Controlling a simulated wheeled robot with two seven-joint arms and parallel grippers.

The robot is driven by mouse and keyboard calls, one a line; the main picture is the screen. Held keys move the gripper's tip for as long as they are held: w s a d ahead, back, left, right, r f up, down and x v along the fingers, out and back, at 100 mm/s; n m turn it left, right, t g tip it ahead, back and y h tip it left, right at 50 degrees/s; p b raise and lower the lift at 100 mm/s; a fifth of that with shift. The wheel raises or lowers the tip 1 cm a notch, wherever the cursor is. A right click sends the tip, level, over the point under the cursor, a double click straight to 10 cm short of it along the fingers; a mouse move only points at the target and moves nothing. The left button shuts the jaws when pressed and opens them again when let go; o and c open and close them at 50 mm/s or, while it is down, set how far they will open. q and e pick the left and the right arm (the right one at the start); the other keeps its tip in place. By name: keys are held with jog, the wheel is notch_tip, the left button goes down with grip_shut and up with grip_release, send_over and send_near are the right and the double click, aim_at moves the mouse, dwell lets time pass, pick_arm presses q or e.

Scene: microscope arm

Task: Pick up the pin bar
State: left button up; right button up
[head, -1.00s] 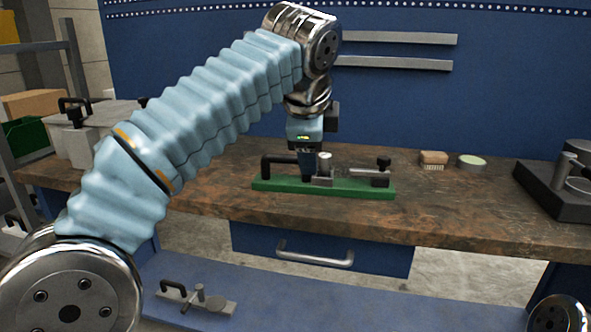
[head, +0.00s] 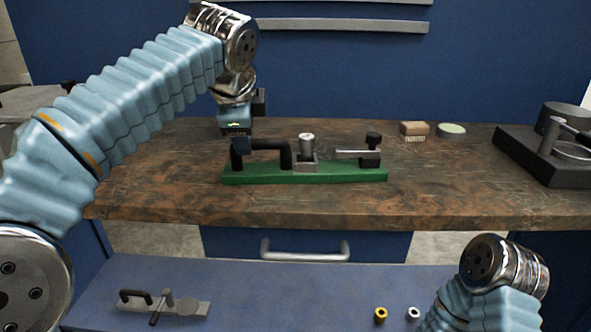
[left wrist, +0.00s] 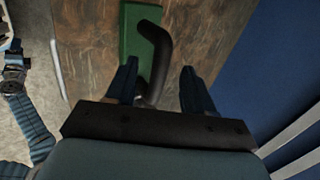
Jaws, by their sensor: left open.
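A green bar (head: 330,175) lies on the wooden bench. It carries a black bridge handle (head: 270,145), a grey block with an upright metal pin (head: 306,148), and a black-knobbed clamp (head: 371,150). I cannot tell for sure whether this is the pin bar. My left gripper (head: 236,160) points down at the left end of the black handle. In the left wrist view, the open fingers (left wrist: 158,80) stand either side of the line of the black handle (left wrist: 155,45), with the green bar (left wrist: 140,28) beyond. Contact is hard to judge. My right gripper is out of view.
A grey plate with a black handle and a pin (head: 165,304) lies on the lower blue shelf.

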aim_at(236, 172)
pick_arm(q)
jog(key=x, duration=0.5)
jog(key=shift+w+d+f, duration=0.1)
jog(key=shift+w, duration=0.05)
grip_shut()
dwell(1.2)
